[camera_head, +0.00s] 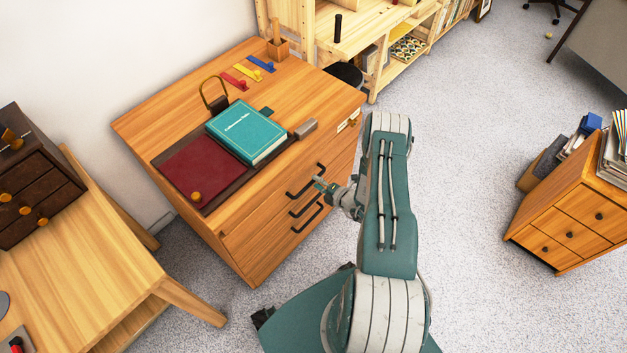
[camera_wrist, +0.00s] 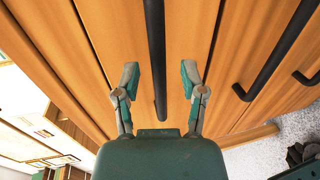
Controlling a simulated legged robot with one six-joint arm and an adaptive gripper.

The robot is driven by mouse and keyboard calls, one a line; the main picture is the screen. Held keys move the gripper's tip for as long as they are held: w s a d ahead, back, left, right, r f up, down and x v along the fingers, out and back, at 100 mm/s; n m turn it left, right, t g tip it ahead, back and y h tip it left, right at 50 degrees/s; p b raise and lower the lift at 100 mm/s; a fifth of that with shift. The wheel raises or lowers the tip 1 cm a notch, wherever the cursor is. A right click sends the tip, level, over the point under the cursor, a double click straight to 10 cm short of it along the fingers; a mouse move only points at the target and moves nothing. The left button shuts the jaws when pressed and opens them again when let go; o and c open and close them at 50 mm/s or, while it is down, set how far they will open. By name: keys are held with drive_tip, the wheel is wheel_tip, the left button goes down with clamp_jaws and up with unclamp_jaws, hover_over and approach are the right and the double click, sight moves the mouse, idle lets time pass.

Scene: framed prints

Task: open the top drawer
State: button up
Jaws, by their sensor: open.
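The wooden cabinet (camera_head: 240,240) has three drawers with black bar handles on its front, and the drawers look shut. The top drawer's handle (camera_head: 303,186) is the uppermost bar. My gripper (camera_head: 321,184) is at the cabinet front, close to the upper handles. In the wrist view my gripper (camera_wrist: 160,80) is open, its two fingers apart. The top handle (camera_wrist: 155,45) appears between the fingers, running lengthwise. I see no finger touching it, and cannot tell how deep the fingers reach. Two other handles (camera_wrist: 275,55) (camera_wrist: 307,78) lie to the right.
A teal book (camera_head: 245,132), a dark red folder (camera_head: 203,168) and small items lie on the cabinet top. A wooden table (camera_head: 80,270) stands at left, another drawer unit (camera_head: 565,225) at right. The speckled floor (camera_head: 465,140) between is clear.

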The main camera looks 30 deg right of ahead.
drive_tip(key=shift+x, duration=1)
clamp_jaws()
drive_tip(key=shift+s, duration=0.1)
drive_tip(key=f+v, duration=0.3)
drive_tip(key=v, duration=1.4)
drive_tip(key=s+f+v, duration=0.1)
drive_tip(key=f+v, duration=0.3)
drive_tip(key=v, duration=1.4)
drive_tip(key=shift+s+d+f, duration=0.15)
drive_tip(key=shift+s+f, duration=0.15)
drive_tip(key=shift+s, duration=0.05)
unclamp_jaws()
drive_tip(key=shift+d, duration=0.1)
drive_tip(key=shift+r, duration=0.1)
